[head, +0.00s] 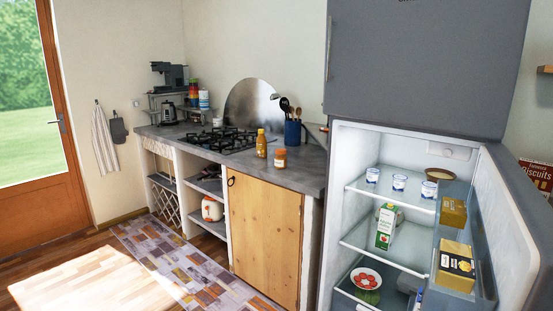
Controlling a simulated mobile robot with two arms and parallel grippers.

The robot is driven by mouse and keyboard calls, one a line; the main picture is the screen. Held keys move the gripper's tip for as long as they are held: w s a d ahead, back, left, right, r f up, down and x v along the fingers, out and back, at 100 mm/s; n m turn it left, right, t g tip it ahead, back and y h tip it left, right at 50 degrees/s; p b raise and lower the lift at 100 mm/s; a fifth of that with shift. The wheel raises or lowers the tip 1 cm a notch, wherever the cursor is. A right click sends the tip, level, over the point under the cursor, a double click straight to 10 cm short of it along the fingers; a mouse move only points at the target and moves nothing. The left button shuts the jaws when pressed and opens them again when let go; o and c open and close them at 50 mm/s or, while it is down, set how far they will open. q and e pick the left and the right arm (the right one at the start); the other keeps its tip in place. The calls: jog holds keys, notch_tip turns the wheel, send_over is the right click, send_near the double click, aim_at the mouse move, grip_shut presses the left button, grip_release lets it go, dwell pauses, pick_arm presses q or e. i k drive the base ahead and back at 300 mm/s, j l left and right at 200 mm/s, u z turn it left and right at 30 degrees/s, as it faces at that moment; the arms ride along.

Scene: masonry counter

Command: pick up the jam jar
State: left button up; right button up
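A small jar with an orange-brown lid and a pale label (281,158) stands upright on the grey counter (305,173). It is near the counter's front edge, above the wooden cupboard door, and looks like the jam jar. An amber bottle with a yellowish cap (261,144) stands just to its left, with a small gap between them. Neither of my grippers is in view, and nothing touches the jar.
A gas hob (217,139) lies left of the bottle. A blue utensil pot (292,133) stands behind the jar. The fridge on the right is open, its door (515,225) swung outward. A patchwork rug (190,270) runs before the counter. A wooden surface (85,285) fills the lower left.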

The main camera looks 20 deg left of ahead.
aim_at(281, 161)
jog(key=i+j+z, duration=0.2)
jog(key=i+j, duration=0.2)
jog(key=j, duration=0.2)
jog(key=i+j, duration=0.15)
jog(key=j, duration=0.2)
jog(key=i+j+z, duration=0.15)
jog(key=i+j, duration=0.05)
jog(key=j, duration=0.1)
